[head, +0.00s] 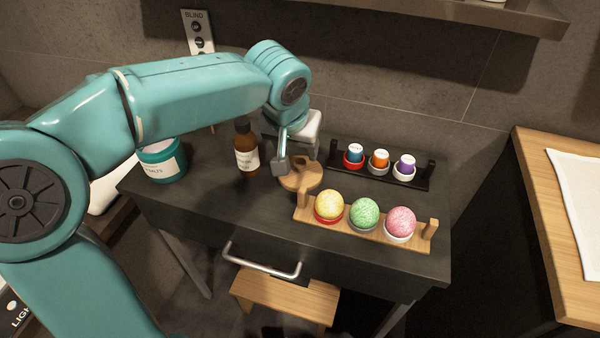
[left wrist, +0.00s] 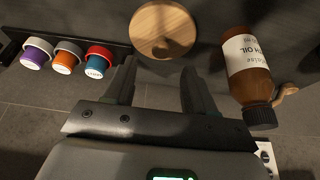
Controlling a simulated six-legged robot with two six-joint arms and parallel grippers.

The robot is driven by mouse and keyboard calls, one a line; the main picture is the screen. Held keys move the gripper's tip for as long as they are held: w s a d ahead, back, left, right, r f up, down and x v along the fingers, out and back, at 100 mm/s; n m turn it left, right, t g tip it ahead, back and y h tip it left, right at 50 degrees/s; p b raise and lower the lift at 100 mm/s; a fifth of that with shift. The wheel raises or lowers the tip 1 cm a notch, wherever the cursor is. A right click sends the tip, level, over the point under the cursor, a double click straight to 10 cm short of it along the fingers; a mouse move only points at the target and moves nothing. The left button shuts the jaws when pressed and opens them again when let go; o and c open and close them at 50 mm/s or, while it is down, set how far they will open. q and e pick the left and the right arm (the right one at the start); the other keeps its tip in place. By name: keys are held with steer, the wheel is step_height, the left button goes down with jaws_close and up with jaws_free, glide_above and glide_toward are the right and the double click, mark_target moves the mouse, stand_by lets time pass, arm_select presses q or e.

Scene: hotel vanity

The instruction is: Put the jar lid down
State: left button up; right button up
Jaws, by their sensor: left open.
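The round wooden jar lid (head: 301,179) lies on the dark vanity top, just behind the wooden rack. It also shows in the left wrist view (left wrist: 164,30), whole, with a shadow across it. My left gripper (head: 289,163) is close to the lid in the head view. In the left wrist view its two fingers (left wrist: 158,72) are apart with nothing between them, and the lid is beyond their tips. The teal salts jar (head: 163,161) stands at the left of the vanity, partly behind my arm. My right gripper is not in view.
A brown oil bottle (head: 246,147) stands left of the lid. A wooden rack (head: 366,233) holds yellow, green and pink balls in front. A black rack (head: 378,177) with three small coloured pods is behind. A drawer handle (head: 262,262) juts out in front.

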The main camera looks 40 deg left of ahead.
mark_target(300, 160)
arm_select(q)
steer(key=b+x, duration=0.1)
steer(key=x, duration=0.4)
steer(key=shift+s+f+b, duration=0.15)
steer(key=shift+b, duration=0.25)
steer(key=shift+c, duration=0.6)
jaws_close()
steer(key=shift+r, duration=0.25)
